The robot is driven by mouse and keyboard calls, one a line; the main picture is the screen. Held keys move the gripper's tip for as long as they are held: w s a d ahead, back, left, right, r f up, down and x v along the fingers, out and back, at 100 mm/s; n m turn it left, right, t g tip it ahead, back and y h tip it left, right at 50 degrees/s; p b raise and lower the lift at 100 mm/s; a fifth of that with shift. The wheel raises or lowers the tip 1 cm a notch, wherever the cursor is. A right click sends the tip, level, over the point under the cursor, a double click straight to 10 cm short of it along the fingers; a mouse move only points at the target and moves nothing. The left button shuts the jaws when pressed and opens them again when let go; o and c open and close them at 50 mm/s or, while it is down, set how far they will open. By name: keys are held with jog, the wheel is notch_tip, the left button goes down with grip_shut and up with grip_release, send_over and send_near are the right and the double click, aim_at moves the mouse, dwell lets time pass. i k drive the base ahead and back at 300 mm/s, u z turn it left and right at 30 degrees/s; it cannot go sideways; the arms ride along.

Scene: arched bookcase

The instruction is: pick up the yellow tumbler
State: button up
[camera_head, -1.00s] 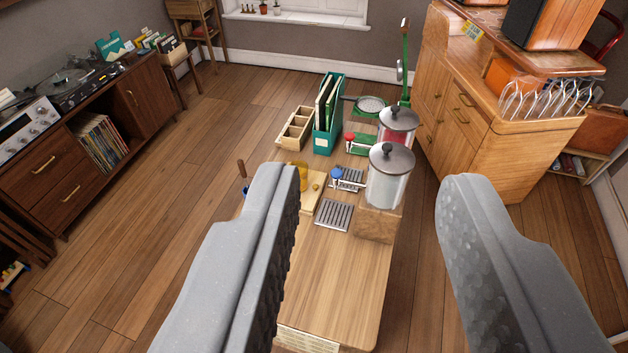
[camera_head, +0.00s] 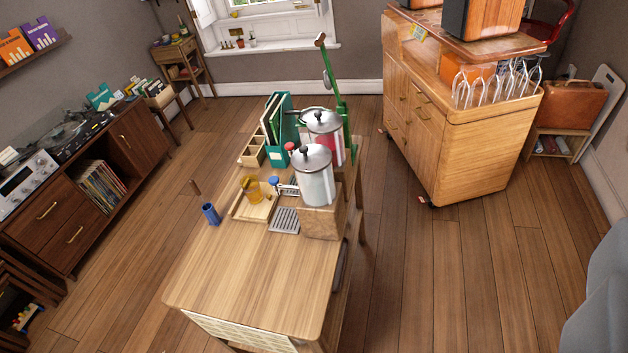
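The yellow tumbler (camera_head: 251,189) is a small amber, see-through cup. It stands upright on a shallow wooden tray (camera_head: 238,214) near the left edge of the wooden table (camera_head: 255,280). My gripper shows only as one grey finger (camera_head: 602,305) at the lower right edge of the view. The other finger is out of view. The finger is well apart from the tumbler, and nothing is seen held. The wide spread leaves the gripper open.
Right of the tumbler are a blue-topped tap, a metal drip grate (camera_head: 284,221) and a lidded glass canister (camera_head: 314,177) on a wooden block (camera_head: 321,221). A blue cup (camera_head: 210,213) with a stick is at left. The table's front is bare. A wooden cabinet (camera_head: 468,150) stands right.

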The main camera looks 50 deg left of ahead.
aim_at(250, 183)
jog(key=z, duration=1.45)
jog(key=k, duration=1.55)
jog(key=u, duration=1.35)
jog(key=i, duration=1.7)
